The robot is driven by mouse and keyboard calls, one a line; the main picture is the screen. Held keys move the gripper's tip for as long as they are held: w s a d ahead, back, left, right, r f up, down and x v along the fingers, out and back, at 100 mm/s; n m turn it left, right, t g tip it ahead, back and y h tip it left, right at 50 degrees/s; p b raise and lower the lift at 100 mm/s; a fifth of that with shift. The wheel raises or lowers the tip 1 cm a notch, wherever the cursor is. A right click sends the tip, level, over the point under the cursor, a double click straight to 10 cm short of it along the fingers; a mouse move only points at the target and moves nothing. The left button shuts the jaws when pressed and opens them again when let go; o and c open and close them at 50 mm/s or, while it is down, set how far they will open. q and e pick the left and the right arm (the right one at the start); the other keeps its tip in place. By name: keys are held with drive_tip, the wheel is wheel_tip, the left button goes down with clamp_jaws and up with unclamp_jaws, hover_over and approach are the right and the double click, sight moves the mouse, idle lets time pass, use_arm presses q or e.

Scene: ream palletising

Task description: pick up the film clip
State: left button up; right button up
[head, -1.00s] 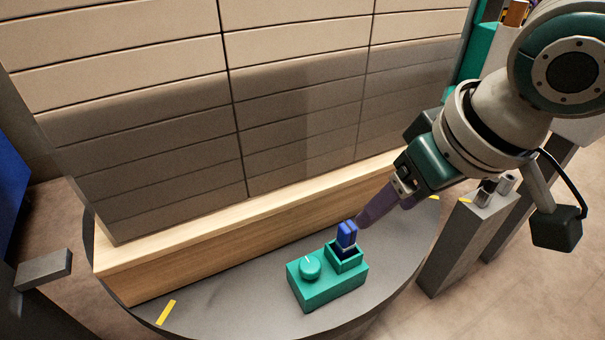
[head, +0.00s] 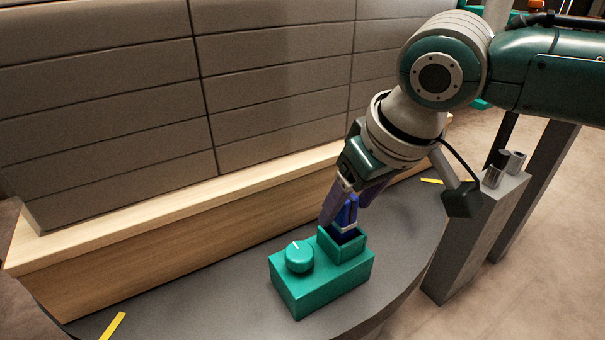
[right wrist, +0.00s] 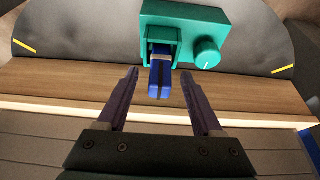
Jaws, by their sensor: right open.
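The film clip (head: 346,215) is a small blue piece standing upright in the open square holder of a green box (head: 320,281). The clip's lower end is hidden in the holder. My left gripper is not in view.
The green box has a round knob (head: 299,257) beside the holder. It stands on a round grey table (head: 225,300) with yellow marks. Behind it, stacked grey-brown reams (head: 110,120) rest on a wooden pallet (head: 180,235). A grey post (head: 475,235) stands at the right.

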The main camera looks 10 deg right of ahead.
drive_tip(key=shift+b+x, duration=0.45)
drive_tip(key=shift+x, duration=0.65)
clamp_jaws()
